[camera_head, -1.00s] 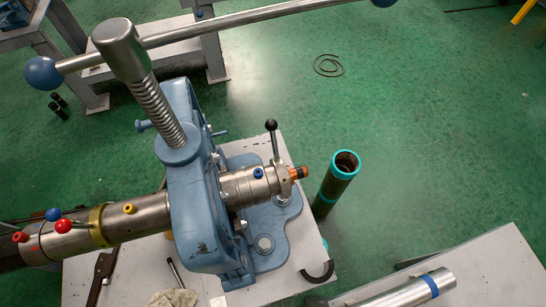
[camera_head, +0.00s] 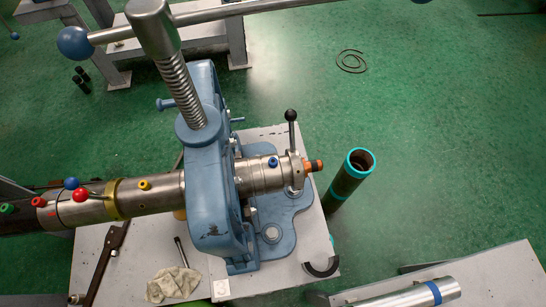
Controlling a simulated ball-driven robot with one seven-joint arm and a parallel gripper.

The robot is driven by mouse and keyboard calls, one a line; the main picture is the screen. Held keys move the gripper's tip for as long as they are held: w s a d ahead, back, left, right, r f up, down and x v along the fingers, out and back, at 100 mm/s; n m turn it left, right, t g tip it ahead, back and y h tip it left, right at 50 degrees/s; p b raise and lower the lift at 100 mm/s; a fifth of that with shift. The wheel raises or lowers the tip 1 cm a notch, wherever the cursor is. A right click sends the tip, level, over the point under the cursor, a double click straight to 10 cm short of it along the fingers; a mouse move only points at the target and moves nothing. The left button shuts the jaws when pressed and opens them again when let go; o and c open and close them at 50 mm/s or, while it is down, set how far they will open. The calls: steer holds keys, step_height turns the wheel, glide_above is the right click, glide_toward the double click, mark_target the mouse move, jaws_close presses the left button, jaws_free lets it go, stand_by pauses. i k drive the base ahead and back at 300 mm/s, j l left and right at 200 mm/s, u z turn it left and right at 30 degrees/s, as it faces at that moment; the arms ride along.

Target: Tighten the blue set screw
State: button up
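A small blue set screw (camera_head: 273,162) stands on the steel collar (camera_head: 255,175) right of the blue pipe vise (camera_head: 208,185). How tight it is does not show. Another blue knob or screw (camera_head: 72,183) sits on the pipe left of the vise, beside a red ball lever (camera_head: 80,195). A yellow screw (camera_head: 144,185), a red one (camera_head: 38,201) and a green one (camera_head: 7,207) are also on this left part. The pipe lies clamped through the vise. My gripper is not in view.
A black-knobbed lever (camera_head: 291,140) stands up at the collar's right end, by an orange tip (camera_head: 314,165). The vise's long bar (camera_head: 245,9) crosses above. A rag (camera_head: 172,283) and a wrench (camera_head: 106,262) lie on the bench. A teal-rimmed pipe (camera_head: 350,178) stands on the right.

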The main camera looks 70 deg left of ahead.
mark_target(272, 162)
steer(key=k+l+u, duration=0.2)
steer(key=l, duration=0.3)
steer(key=k+l+u, duration=0.2)
steer(key=k+l, duration=0.15)
steer(key=k+l+u, duration=0.2)
steer(key=l, duration=0.3)
steer(key=k, duration=0.1)
